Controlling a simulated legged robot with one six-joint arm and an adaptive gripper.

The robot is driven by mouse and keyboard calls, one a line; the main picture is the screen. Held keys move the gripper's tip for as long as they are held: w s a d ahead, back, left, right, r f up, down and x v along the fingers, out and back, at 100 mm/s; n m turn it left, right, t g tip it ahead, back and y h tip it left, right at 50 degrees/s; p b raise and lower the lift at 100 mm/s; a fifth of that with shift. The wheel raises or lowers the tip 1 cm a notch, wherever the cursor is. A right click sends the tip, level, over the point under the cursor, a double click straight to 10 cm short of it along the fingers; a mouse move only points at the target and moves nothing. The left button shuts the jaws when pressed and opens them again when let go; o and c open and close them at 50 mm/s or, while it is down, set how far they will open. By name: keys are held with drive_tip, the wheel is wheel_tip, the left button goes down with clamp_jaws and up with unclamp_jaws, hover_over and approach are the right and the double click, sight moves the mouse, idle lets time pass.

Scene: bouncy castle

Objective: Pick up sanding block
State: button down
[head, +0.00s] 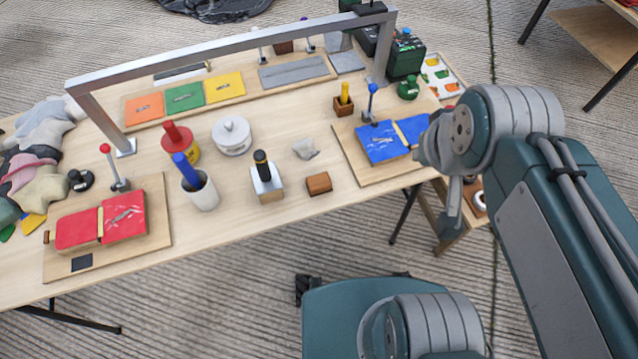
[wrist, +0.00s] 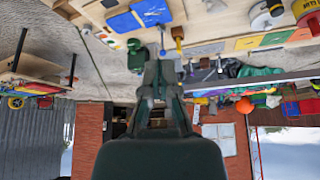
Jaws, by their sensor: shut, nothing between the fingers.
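A small brown block (head: 319,183), which looks like the sanding block, lies on the near edge of the wooden table. A pale block with a black-topped handle (head: 266,181) stands just left of it, and a grey crumpled cloth (head: 305,148) lies behind it. The brown block cannot be made out in the wrist view. My gripper (wrist: 160,74) is shut and empty, in the middle of the wrist view. In the head view my arm's end is at the table's right side, well away from the brown block, and the fingers are mostly hidden.
A blue two-part piece (head: 382,143) lies on a board at right, and a red one (head: 101,223) at left. A metal frame (head: 230,45) spans the table. A white cup (head: 202,193) and a lidded white pot (head: 231,136) stand left of the block. The floor in front is clear.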

drive_tip(key=c, duration=1.3)
unclamp_jaws()
drive_tip(key=shift+c, duration=0.2)
drive_tip(key=o, duration=1.3)
drive_tip(key=shift+w+a+f+g, duration=0.15)
drive_tip(key=shift+w+a+f, duration=0.15)
drive_tip(key=shift+w, duration=0.3)
drive_tip(key=shift+w+a+f+g, duration=0.2)
drive_tip(key=shift+w+f, duration=0.1)
drive_tip(key=shift+w, duration=0.25)
drive_tip(key=shift+o, duration=0.2)
drive_tip(key=n+g, duration=0.4)
drive_tip(key=g, duration=0.1)
hover_over(319, 182)
wheel_tip(319, 182, down, 21)
drive_tip(key=f, duration=0.6)
drive_tip(key=shift+s+f, duration=0.1)
drive_tip(key=shift+s, duration=0.1)
drive_tip(key=shift+w+f, duration=0.15)
drive_tip(key=shift+f, duration=1.15)
drive_tip(key=shift+w+f, duration=0.1)
drive_tip(key=shift+f, duration=1.2)
